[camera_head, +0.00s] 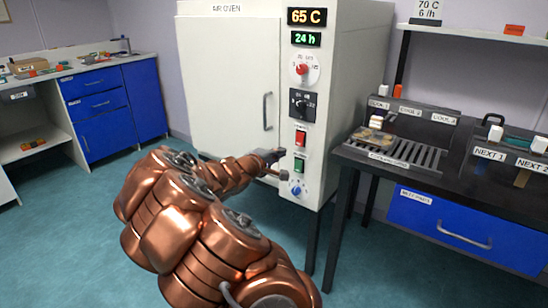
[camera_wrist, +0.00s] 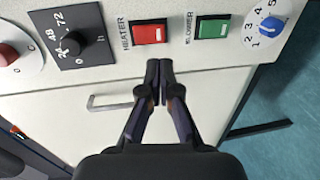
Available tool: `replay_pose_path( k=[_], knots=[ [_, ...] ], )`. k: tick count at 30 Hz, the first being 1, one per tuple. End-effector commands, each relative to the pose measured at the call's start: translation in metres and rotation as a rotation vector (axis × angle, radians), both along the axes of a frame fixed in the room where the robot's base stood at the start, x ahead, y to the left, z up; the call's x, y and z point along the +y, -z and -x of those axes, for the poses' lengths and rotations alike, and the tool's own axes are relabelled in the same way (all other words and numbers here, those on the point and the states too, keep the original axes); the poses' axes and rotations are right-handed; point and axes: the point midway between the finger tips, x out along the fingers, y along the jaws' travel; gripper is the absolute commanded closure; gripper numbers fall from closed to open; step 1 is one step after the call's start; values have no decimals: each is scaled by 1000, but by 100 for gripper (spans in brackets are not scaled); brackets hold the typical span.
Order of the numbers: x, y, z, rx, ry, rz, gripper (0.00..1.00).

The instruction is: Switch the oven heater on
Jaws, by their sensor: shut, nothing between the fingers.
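The air oven (camera_head: 225,70) is a white cabinet with its door shut and a control strip on the right. Its heater switch is a red rocker (camera_head: 300,138), which shows in the wrist view (camera_wrist: 148,34) beside the label HEATER. The green blower switch (camera_head: 298,165) is below it in the head view and to its right in the wrist view (camera_wrist: 212,27). My gripper (camera_head: 277,163) is shut and empty in front of the panel. In the wrist view its fingertips (camera_wrist: 159,66) are just below the red switch; I cannot tell whether they touch the panel.
The displays read 65 C (camera_head: 306,17) and 24 h (camera_head: 306,39). A red-centred dial (camera_head: 302,69), a black timer knob (camera_head: 301,104) and a blue knob (camera_head: 296,190) share the panel. A black bench (camera_head: 420,178) with a cooling rack stands close on the right.

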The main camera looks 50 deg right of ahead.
Motion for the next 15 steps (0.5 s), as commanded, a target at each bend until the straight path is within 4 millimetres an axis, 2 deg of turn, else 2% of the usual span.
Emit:
replay_pose_path(
  k=[15],
  knots=[
    [-74, 11, -2, 1, 3, 0, 100]
  ],
)
